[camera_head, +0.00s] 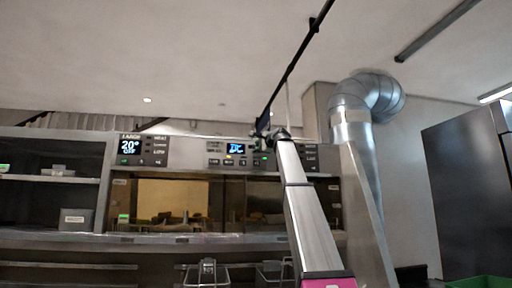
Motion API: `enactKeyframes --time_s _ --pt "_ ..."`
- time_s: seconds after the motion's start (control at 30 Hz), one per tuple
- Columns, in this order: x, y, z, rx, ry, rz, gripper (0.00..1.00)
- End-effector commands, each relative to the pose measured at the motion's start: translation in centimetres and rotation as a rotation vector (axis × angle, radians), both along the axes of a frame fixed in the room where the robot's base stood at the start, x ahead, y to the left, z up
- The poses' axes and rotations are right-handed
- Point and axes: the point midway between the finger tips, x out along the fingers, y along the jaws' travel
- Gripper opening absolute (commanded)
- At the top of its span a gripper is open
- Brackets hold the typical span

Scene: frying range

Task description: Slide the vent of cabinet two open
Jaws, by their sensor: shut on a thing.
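My arm reaches up from the lower right of centre to the front of the range. My gripper (267,131) is small and dark at its far end, at the top edge of the control panel (215,153), just right of the blue-lit display (236,149). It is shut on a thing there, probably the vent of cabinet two. The vent and the fingertips are too small and too covered to make out, so I cannot tell how far the vent is open.
Glass-fronted cabinets (160,203) lie below the panel, with fry baskets (207,271) lower down. Open shelves (50,180) are at left. A silver duct (352,130) rises at right, beside a dark tall cabinet (462,200). A dark rail (296,58) crosses above.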

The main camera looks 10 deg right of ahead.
Motion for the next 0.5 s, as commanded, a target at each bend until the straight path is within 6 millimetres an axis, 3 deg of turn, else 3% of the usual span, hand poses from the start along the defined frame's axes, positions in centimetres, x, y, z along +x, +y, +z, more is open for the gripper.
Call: enactKeyframes --time_s 0.17,0.43,0.47,0.5 --pt "0.1 -2.5 0.0 -0.001 0.002 0.0 0.0" --pt "0.1 -2.8 -0.1 0.0 0.001 -0.002 0.0" --pt "0.1 -2.8 -0.1 0.0 0.001 -0.002 0.28" --pt "0.1 -2.8 -0.1 -0.001 0.0 -0.002 0.41"
